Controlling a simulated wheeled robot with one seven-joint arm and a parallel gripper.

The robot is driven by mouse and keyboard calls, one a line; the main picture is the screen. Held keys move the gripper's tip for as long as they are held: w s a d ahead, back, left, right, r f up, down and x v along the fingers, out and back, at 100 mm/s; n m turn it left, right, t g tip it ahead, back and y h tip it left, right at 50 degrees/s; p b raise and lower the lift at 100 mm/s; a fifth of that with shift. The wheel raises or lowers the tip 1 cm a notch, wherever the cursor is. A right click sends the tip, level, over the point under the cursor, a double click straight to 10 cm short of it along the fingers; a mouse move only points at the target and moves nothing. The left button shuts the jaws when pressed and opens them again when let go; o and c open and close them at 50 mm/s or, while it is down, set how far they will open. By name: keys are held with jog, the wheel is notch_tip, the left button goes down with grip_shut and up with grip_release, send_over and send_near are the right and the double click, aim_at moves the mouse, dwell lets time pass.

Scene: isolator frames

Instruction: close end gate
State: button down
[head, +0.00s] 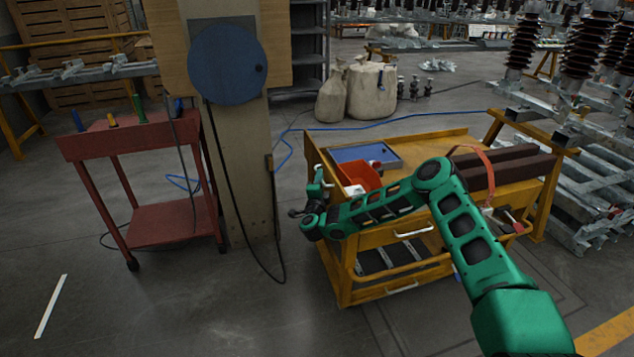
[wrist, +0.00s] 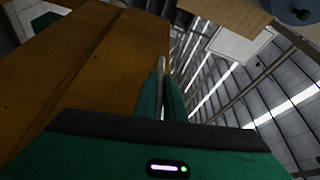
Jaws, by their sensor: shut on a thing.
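A yellow cart (head: 375,240) stands right of centre in the head view, with drawers and pull bars on its front. An upright yellow panel (head: 311,155) is at its left end; I cannot tell for sure that this is the end gate. My gripper (head: 318,180) is at that left end, its fingers pointing up. In the wrist view a large orange-yellow panel (wrist: 95,70) fills the left side, close to the fingers. My gripper (wrist: 162,95) is shut on a thin pale bar (wrist: 160,66) beside this panel. How the bar joins the panel is hidden.
On the cart lie a red bin (head: 357,173), a blue tray (head: 365,154) and dark beams (head: 505,168). A red trolley (head: 130,138) and a post with a blue disc (head: 228,64) stand to the left. The floor in front is clear.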

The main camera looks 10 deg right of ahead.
jog(key=shift+w+d, duration=0.1)
jog(key=shift+d, duration=0.2)
jog(key=c, duration=1.8)
grip_release()
jog(key=shift+c, duration=0.2)
jog(key=shift+a, duration=0.1)
jog(key=shift+s+a, duration=0.1)
jog(key=shift+s, duration=0.25)
jog(key=v, duration=1)
